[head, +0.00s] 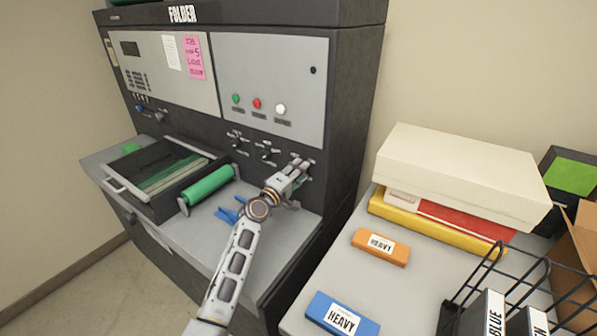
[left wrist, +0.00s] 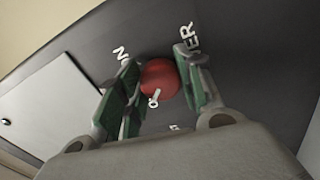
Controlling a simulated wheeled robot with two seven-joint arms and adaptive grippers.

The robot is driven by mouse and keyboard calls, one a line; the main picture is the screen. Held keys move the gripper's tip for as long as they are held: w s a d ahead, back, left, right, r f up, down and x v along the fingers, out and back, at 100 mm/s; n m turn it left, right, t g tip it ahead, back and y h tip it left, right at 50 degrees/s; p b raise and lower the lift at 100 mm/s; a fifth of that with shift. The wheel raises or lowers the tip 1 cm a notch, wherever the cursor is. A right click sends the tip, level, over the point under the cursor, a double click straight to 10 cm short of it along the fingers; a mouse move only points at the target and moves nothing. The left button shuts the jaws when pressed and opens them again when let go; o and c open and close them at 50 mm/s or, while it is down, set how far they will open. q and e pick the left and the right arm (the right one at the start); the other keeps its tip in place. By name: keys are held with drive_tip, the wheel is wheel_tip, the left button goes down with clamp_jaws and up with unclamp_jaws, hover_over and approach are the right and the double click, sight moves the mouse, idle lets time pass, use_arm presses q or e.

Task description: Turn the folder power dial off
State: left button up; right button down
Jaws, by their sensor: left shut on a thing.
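The folder machine (head: 345,110) is a dark cabinet with grey panels and the word FOLDER on top. My left gripper (head: 302,168) is at the lower right of its front, right of two black dials (head: 265,153). In the left wrist view my left gripper (left wrist: 158,85) has its green-padded fingers on either side of a red round dial (left wrist: 160,77) and is shut on it. White letters around the dial are partly hidden; "ER" and an "N" show. The exact setting of the dial cannot be told. My right gripper is not in view.
A green roller (head: 208,184) and a blue object (head: 230,213) lie on the machine's shelf, left of my left arm. At right, a grey table (head: 330,268) holds an orange block (head: 380,246), a blue block (head: 342,315), a white box (head: 460,170) and a wire rack (head: 480,275).

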use_arm(q)
drive_tip(key=o, duration=1)
drive_tip(key=v, duration=1.2)
drive_tip(key=shift+f, duration=0.15)
idle(0.6)
